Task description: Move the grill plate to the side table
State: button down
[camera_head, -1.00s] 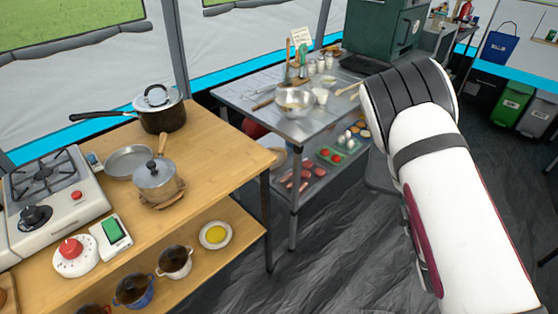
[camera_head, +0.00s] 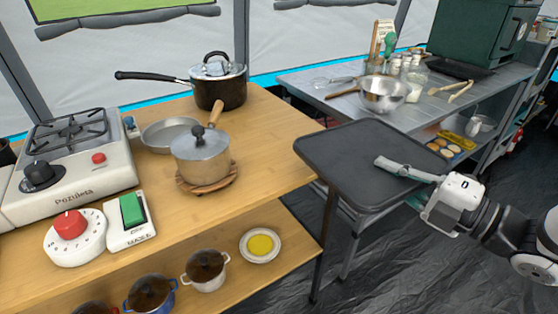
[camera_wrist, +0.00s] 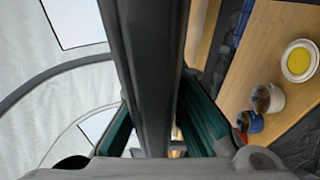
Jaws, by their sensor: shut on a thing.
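The grill plate (camera_head: 345,155) is a flat, dark grey rectangular plate with a low rim. My gripper (camera_head: 393,167) is shut on its right side, with one finger seen lying over the top face. The plate is roughly level in the air, overlapping in the picture the gap between the wooden table (camera_head: 270,130) and the metal table (camera_head: 310,85). In the wrist view the plate (camera_wrist: 155,70) is a dark upright band between the gripper's two green-padded fingers (camera_wrist: 160,125). I cannot tell which table is the side table.
The wooden table holds a stove (camera_head: 75,150), a black pot (camera_head: 219,85), a frying pan (camera_head: 168,133) and a lidded saucepan (camera_head: 200,155). Its right end is clear. A green oven (camera_head: 480,30) stands behind.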

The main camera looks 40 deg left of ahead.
aim_at(298, 140)
jog(key=shift+s+a+f+n+g+b, duration=0.1)
jog(key=shift+s+a+n+g+b, duration=0.35)
jog(key=shift+s+g, duration=0.25)
jog(key=a, duration=0.5)
jog(key=a+b, duration=0.1)
jog(key=a, duration=0.4)
jog(key=w+a+b, duration=0.1)
jog(key=a, duration=0.7)
jog(key=shift+w+a+b, duration=0.2)
jog(key=shift+a+b, duration=0.05)
jog(key=shift+b, duration=0.1)
jog(key=shift+d+f, duration=0.2)
jog(key=shift+f, duration=0.5)
jog(key=shift+f+b, duration=0.1)
jog(key=shift+b, duration=0.35)
jog(key=c, duration=1.7)
grip_release()
jog(key=shift+d+p, duration=0.3)
jog(key=shift+d, duration=0.1)
jog(key=d, duration=0.3)
jog(key=d+p, duration=0.1)
jog(key=d, duration=0.3)
jog(key=s+d, duration=0.1)
jog(key=d, duration=0.3)
jog(key=shift+s+d, duration=0.1)
